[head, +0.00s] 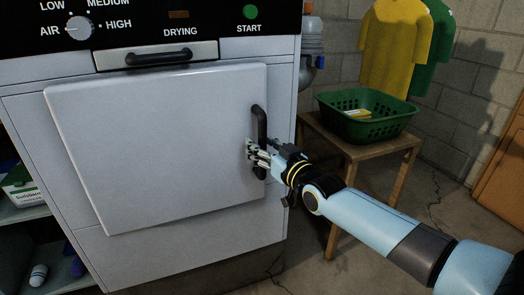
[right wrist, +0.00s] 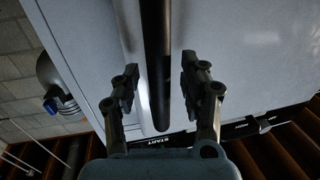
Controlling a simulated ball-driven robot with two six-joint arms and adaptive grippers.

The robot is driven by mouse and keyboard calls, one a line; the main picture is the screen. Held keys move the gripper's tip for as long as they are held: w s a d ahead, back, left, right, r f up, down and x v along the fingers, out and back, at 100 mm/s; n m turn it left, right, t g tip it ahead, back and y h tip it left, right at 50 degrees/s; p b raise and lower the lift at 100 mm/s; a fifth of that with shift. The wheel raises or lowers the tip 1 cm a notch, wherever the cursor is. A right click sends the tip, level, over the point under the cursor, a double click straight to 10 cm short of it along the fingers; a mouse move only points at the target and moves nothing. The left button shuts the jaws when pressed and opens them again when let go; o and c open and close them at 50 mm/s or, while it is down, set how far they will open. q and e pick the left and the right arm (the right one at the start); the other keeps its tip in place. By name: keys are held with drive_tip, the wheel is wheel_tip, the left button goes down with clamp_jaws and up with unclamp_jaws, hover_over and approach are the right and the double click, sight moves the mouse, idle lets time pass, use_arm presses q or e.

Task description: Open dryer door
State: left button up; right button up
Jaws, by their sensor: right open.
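The white dryer door (head: 160,140) looks closed on the front of the dryer. Its black vertical handle (head: 260,130) is at the door's right side. My right gripper (head: 252,150) is at the lower half of the handle. In the right wrist view the handle (right wrist: 156,60) runs between the two open fingers of my right gripper (right wrist: 158,90), with a visible gap on each side. Whether a finger touches the door cannot be told. My left gripper is not in view.
A control panel with a knob (head: 79,28) and a green start button (head: 250,12) is above the door. A wooden stool (head: 345,150) with a green basket (head: 366,125) stands to the right. Shelves (head: 25,213) with bottles are at the left.

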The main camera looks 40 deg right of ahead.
drive_tip(key=shift+w, duration=0.1)
drive_tip(key=shift+c, duration=0.4)
clamp_jaws()
idle(0.4)
